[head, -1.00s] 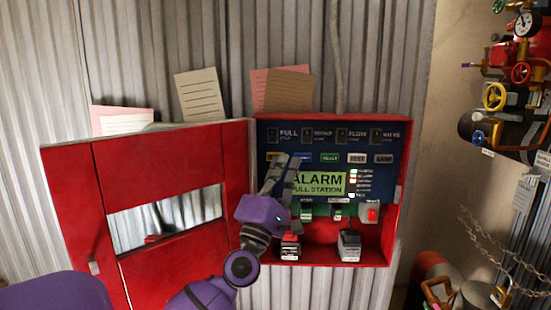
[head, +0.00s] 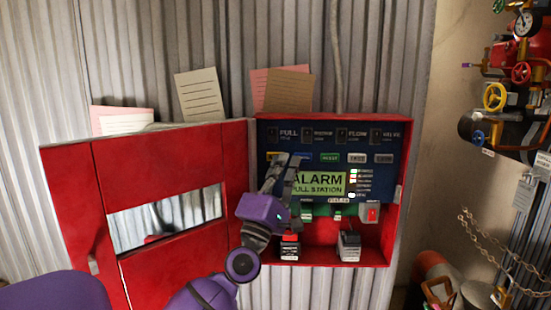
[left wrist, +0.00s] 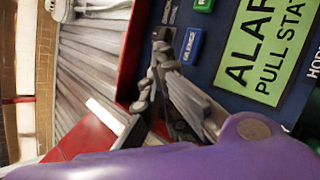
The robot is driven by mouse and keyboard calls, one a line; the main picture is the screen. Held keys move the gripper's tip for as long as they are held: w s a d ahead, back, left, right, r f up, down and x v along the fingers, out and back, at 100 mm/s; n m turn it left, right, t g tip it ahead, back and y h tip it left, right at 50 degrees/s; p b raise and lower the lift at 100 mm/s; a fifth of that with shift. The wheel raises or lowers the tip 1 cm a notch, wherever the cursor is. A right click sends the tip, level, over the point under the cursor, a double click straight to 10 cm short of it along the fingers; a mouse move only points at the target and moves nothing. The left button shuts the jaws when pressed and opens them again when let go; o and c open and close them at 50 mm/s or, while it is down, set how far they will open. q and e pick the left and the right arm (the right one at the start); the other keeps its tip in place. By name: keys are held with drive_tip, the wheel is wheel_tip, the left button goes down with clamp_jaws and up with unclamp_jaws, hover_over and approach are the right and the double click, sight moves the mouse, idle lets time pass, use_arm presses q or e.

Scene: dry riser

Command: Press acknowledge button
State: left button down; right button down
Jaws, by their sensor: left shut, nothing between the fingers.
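The red alarm box (head: 394,215) stands open on the corrugated wall, with a dark blue panel (head: 372,190) inside. A row of coloured buttons runs above the green alarm sign (head: 319,183). A yellow button (head: 271,155) shows at the row's left end, partly hidden by my left gripper (head: 286,160). I cannot read its label. My left gripper is shut and empty, its fingertips in front of the row's left part. In the left wrist view, the fingertips (left wrist: 160,48) are beside the blue silence button (left wrist: 192,45). I cannot tell whether they touch the panel.
The open red door (head: 75,190) with a window stands left of the box. A red-topped device (head: 290,246) and a grey device (head: 349,246) sit on the box floor. Paper notes (head: 199,95) are above. Valves (head: 495,96) and chains hang at the right.

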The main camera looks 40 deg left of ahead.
use_arm(q)
drive_tip(key=shift+w+a, duration=0.35)
use_arm(e)
drive_tip(key=shift+s+f, duration=0.15)
idle(0.3)
idle(0.4)
use_arm(q)
drive_tip(key=shift+s+d+p, duration=0.3)
drive_tip(key=shift+s+d, duration=0.35)
drive_tip(key=shift+s, duration=0.1)
use_arm(e)
drive_tip(key=shift+w+r, duration=0.5)
drive_tip(key=shift+r, duration=0.15)
